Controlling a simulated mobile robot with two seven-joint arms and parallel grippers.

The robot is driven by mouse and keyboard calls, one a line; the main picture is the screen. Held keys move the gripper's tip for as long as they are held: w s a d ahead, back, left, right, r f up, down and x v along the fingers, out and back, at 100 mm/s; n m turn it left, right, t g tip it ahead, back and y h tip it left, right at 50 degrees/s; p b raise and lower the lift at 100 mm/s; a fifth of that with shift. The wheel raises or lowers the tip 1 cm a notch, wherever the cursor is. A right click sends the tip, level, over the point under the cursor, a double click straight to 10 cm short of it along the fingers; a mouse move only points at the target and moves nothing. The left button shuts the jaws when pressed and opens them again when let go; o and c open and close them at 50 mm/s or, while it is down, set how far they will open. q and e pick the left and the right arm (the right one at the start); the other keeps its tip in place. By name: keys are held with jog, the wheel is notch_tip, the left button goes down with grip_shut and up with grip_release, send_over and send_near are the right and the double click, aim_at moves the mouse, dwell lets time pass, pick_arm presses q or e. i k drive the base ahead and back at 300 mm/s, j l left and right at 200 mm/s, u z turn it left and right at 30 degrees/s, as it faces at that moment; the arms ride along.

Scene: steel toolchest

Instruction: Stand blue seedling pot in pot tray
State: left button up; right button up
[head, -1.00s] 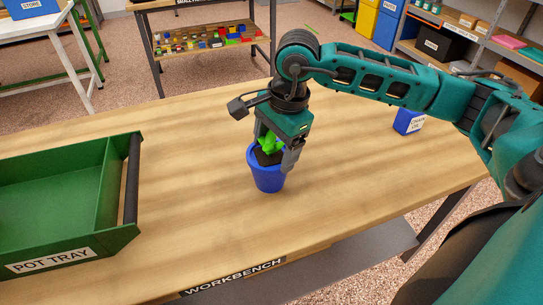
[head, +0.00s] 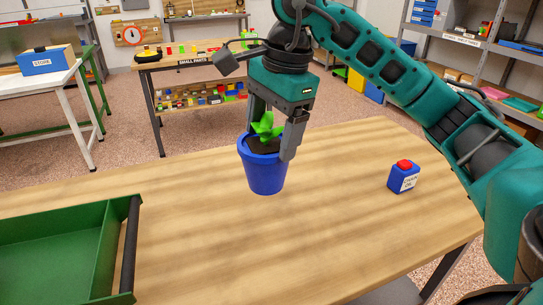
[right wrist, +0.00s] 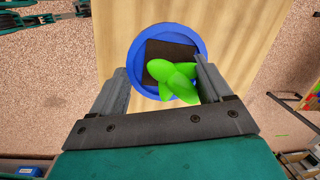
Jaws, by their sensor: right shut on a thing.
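The blue seedling pot (head: 265,176) holds dark soil and a green seedling (head: 266,126). My right gripper (head: 268,140) is shut on the pot's rim and holds it upright, seemingly above the workbench. In the right wrist view the pot (right wrist: 201,42) shows from above, with one finger over its rim and soil and the other outside at left. My left gripper is not in view.
The wooden workbench (head: 200,245) is clear between the tray and the pot. A small blue box with a red top (head: 404,177) stands at the right of the bench. Behind are a small-parts table (head: 195,62), a white table with a blue store bin (head: 47,60), and shelving.

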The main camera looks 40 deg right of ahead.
aim_at(63, 276)
jog(key=i+j+u, duration=0.15)
jog(key=j, duration=0.3)
jog(key=i+j+u, duration=0.1)
jog(key=j, duration=0.3)
jog(key=i+j+u, duration=0.15)
jog(key=j, duration=0.3)
jog(key=i+j+u, duration=0.1)
jog(key=j, duration=0.3)
jog(key=i, duration=0.05)
